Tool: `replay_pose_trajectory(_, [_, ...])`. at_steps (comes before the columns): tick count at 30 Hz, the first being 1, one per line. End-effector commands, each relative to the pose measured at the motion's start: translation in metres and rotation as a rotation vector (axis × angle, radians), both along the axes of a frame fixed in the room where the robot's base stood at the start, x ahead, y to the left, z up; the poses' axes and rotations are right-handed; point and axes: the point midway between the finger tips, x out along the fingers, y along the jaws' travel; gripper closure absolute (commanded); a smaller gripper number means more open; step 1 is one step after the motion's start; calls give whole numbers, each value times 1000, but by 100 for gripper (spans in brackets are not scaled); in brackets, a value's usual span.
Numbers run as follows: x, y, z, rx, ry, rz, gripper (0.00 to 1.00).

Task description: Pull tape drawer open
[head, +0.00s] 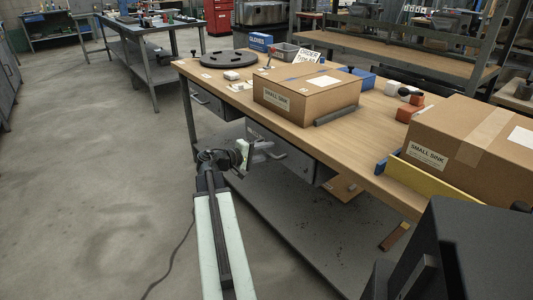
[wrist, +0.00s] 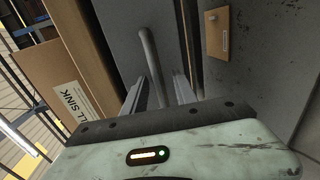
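A grey drawer (head: 285,160) with a bar handle (head: 265,151) hangs under the wooden workbench; no label is readable, so I cannot tell whether it is the tape drawer. My gripper (head: 248,150) is beside this handle, at the drawer's front. In the wrist view, the grey drawer front (wrist: 115,35) fills the middle, and the round bar handle (wrist: 150,55) runs down between the two fingers of my gripper (wrist: 160,90). The fingers are apart, with gaps visible beside the bar. The handle's lower end is hidden behind the gripper body.
Another drawer (head: 210,102) is under the bench's left end. A lower shelf (head: 290,225) lies below. Cardboard sink boxes (head: 308,95) stand on the benchtop (head: 225,70). A brown piece (head: 342,188) is below the bench, right of the drawer.

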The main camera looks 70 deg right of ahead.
Motion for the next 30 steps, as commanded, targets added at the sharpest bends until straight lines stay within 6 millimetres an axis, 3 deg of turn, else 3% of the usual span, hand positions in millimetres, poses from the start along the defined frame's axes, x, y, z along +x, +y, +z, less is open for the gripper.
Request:
replay_pose_trajectory(6, [0, 0, 0, 0, 0, 0, 69])
replay_pose_trajectory(9, [0, 0, 0, 0, 0, 0, 97])
replay_pose_trajectory(10, [0, 0, 0, 0, 0, 0, 100])
replay_pose_trajectory(30, [-1, 0, 0, 1, 0, -1, 100])
